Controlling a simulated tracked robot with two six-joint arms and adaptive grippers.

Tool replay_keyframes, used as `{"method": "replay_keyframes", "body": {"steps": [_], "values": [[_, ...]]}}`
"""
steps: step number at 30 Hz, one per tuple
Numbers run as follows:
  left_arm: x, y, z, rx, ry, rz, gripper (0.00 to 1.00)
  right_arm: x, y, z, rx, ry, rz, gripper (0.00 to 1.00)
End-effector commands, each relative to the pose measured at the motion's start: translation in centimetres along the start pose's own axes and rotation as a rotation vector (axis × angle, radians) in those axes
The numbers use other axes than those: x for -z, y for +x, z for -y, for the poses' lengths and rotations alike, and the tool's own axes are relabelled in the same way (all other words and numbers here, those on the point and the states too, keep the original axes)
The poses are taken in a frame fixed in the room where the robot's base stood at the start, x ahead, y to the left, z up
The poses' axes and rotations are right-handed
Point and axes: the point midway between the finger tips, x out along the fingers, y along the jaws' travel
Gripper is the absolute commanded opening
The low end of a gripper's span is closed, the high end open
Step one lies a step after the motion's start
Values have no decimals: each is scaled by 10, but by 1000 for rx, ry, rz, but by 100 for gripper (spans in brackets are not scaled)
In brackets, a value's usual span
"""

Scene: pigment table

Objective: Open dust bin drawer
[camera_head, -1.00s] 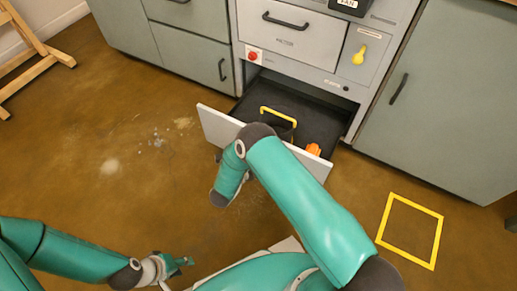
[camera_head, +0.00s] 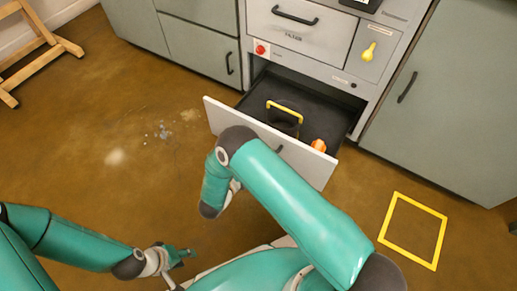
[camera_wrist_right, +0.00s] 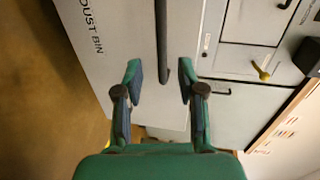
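The dust bin drawer stands pulled out of the cabinet in the head view, its pale front panel (camera_head: 315,168) well clear of the cabinet face. A dark bin with a yellow handle (camera_head: 285,108) and an orange object (camera_head: 318,145) sit inside. The right wrist view shows the panel (camera_wrist_right: 105,60) lettered "DUST BIN" and its dark bar handle (camera_wrist_right: 161,45). My right gripper (camera_wrist_right: 160,82) is open, with the handle's line between its fingers; contact cannot be told. In the head view my right arm hides its fingers. My left gripper (camera_head: 185,255) is low, away from the drawer; its opening is unclear.
Above the drawer is a closed grey drawer (camera_head: 318,40) with a black handle, a red button (camera_head: 261,49) and a yellow knob (camera_head: 369,50). Grey cabinets stand on both sides. A yellow floor square (camera_head: 412,232) lies right. A wooden stand (camera_head: 40,45) is far left.

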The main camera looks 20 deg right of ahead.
Motion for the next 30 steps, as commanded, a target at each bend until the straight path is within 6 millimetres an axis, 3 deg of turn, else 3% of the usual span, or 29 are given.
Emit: {"method": "replay_keyframes", "body": {"steps": [4, 10, 30], "values": [[0, 0, 0, 0, 0, 0, 40, -1, -27, 0, 1, -1, 4, 39], [0, 0, 0, 0, 0, 0, 40, -1, -45, 0, 0, 0, 1, 39], [0, 0, 0, 0, 0, 0, 40, -3, -40, -4, -43, -49, 29, 39]]}}
